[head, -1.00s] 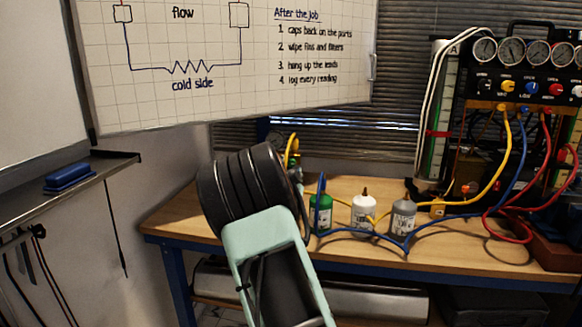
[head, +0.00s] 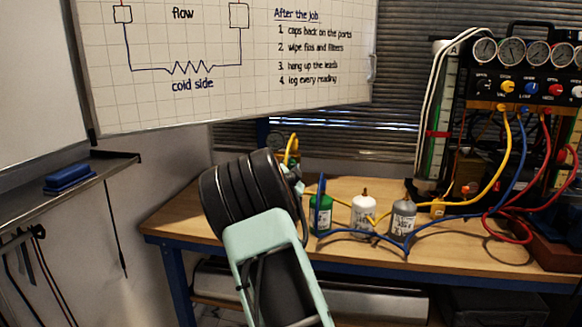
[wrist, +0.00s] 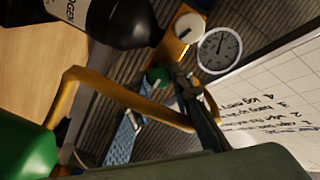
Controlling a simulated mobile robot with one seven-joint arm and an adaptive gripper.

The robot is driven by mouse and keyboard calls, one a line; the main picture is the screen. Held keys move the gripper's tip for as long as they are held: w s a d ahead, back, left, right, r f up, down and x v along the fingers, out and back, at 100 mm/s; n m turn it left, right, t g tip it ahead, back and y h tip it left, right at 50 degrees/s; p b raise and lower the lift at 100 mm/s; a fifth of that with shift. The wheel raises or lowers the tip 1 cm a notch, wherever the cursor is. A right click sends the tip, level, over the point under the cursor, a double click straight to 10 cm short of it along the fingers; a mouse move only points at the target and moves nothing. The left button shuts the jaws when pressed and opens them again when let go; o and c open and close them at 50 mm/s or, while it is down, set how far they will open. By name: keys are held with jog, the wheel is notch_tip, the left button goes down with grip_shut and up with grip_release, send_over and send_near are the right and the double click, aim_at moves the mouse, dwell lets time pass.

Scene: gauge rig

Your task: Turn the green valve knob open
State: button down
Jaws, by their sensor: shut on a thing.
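The small green valve knob (wrist: 157,77) shows in the wrist view, on a yellow-orange fitting beside a round white-faced gauge (wrist: 219,52) and a white knob (wrist: 188,27). My gripper (wrist: 166,92) reaches up to the green knob and is shut on it; the fingers partly cover the knob. In the head view my gripper (head: 293,177) shows only in part, behind my own arm, and the green knob is hidden there.
A yellow hose (wrist: 110,92) loops close by my gripper in the wrist view. Green (head: 320,217), white (head: 363,217) and grey (head: 403,218) bottles stand right of my arm on the wooden bench (head: 455,245). A gauge panel (head: 525,85) with hoses stands at the right.

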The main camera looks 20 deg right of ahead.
jog(key=shift+n, duration=0.3)
jog(key=n+b, duration=0.1)
jog(key=n, duration=0.2)
jog(key=shift+n, duration=0.3)
jog(key=n, duration=0.4)
jog(key=shift+a+n+b, duration=0.15)
jog(key=shift+n+b, duration=0.15)
jog(key=n, duration=0.4)
jog(key=shift+n, duration=2.5)
jog(key=c, duration=1.7)
grip_release()
jog(key=shift+c, duration=0.2)
